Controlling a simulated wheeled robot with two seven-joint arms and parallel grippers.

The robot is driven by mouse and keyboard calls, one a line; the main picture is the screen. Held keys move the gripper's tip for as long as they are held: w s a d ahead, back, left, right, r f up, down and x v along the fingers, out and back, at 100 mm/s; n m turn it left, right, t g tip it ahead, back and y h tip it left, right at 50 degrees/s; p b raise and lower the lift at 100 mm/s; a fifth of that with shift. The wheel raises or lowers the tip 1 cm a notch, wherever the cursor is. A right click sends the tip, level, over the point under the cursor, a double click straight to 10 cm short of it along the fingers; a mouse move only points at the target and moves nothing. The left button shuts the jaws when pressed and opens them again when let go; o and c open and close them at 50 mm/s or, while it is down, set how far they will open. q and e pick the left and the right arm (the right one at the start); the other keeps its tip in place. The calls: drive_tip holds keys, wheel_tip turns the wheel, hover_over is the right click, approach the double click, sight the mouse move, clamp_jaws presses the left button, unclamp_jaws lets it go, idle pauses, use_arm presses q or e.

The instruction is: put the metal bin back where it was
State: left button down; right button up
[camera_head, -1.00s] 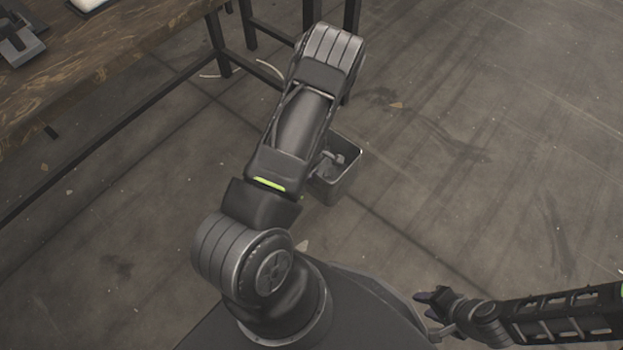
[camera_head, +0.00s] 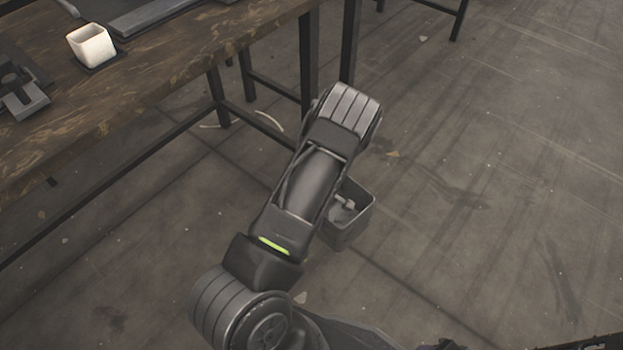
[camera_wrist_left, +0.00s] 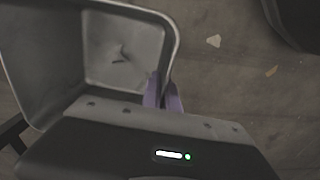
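The metal bin (camera_head: 357,231) is a grey open box, partly hidden behind my left arm in the head view. It fills the upper left of the left wrist view (camera_wrist_left: 84,97), where its inside looks empty. My left gripper (camera_wrist_left: 164,92) has its purple fingers on either side of the bin's rim, closed on the wall. In the head view the left fingers are hidden or too small to make out. The bin shows over the floor; I cannot tell its height. Of my right gripper only a dark scrap shows at the bottom edge of the head view.
A wooden workbench (camera_head: 150,75) on dark metal legs stands at the upper left. It carries a white square cup (camera_head: 91,45), a grey tray (camera_head: 150,14) and a metal fixture (camera_head: 20,95). The concrete floor (camera_head: 490,190) on the right is clear.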

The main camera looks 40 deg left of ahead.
use_arm(q)
drive_tip(key=w+d+r+m, duration=0.8)
drive_tip(key=w+d+r, duration=0.2)
drive_tip(key=w+r, duration=0.35)
drive_tip(key=w+d+r+m, duration=0.1)
drive_tip(key=d+r+m, duration=0.2)
drive_tip(key=r, duration=0.8)
drive_tip(key=w+d+r+m, duration=0.2)
drive_tip(key=r+m, duration=0.3)
drive_tip(key=r, duration=0.7)
drive_tip(key=shift+d+m, duration=0.4)
drive_tip(key=shift+d, duration=0.4)
